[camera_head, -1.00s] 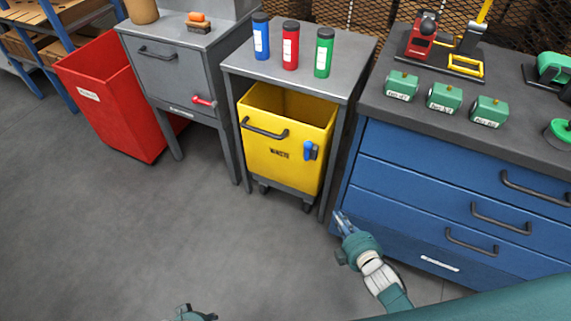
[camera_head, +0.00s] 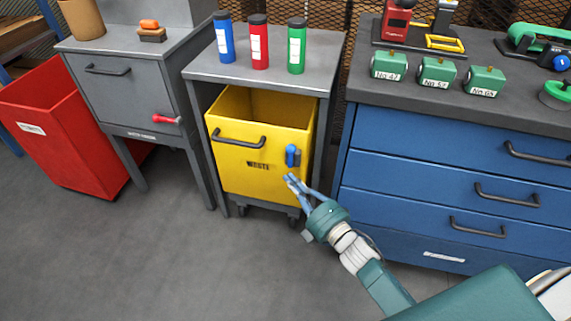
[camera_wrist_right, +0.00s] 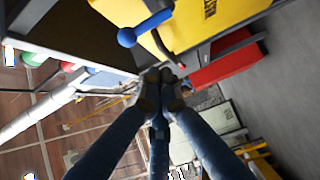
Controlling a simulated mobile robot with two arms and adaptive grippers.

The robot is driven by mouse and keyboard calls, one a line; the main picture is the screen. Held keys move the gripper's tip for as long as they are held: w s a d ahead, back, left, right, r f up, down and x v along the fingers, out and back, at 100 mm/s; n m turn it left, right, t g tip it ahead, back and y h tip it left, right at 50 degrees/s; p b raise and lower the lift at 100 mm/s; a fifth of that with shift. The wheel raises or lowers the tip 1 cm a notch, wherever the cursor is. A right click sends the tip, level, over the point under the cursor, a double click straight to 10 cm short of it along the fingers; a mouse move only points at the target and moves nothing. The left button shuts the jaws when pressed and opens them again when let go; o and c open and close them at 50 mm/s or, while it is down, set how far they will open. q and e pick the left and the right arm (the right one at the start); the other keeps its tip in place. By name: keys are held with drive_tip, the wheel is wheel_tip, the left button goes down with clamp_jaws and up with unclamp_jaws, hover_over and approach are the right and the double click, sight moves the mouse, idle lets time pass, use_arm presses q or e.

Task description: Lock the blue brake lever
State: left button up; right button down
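The blue brake lever (camera_head: 291,154) is on the right part of the front of the yellow waste bin (camera_head: 232,172), right of the black WASTE lettering. In the right wrist view, the lever's blue round knob (camera_wrist_right: 127,38) and its blue rod show against the yellow wall. My right gripper (camera_head: 289,180) is just below the lever in the head view, pointing up and left towards the bin, apart from the lever. In the right wrist view its fingertips (camera_wrist_right: 160,79) come together with nothing seen between them. My left gripper is out of view.
The bin stands under a grey table (camera_head: 262,78) carrying blue, red and green bottles. A grey cabinet (camera_head: 128,97) and red bin (camera_head: 65,135) stand left. The front floor is clear.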

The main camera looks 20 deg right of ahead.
sight(291, 156)
drive_tip(key=b+x, duration=0.1)
drive_tip(key=x, duration=0.9)
drive_tip(key=shift+w+b, duration=0.15)
drive_tip(key=shift+b, duration=0.15)
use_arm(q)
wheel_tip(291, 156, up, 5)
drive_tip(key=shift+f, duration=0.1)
use_arm(e)
drive_tip(key=d, duration=0.1)
drive_tip(key=s+d, duration=0.2)
drive_tip(key=shift+d, duration=0.35)
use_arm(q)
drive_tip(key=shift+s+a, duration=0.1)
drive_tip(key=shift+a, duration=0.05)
use_arm(e)
drive_tip(key=shift+d, duration=0.1)
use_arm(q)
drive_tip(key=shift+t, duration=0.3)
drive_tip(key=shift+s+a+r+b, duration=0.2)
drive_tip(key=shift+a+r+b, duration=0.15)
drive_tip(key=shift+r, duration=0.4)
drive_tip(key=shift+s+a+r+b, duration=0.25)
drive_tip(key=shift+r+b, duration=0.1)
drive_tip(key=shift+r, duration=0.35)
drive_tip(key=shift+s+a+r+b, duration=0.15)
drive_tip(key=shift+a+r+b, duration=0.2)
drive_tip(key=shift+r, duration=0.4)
use_arm(e)
drive_tip(key=shift+d+m+t, duration=0.15)
drive_tip(key=shift+m+t, duration=0.25)
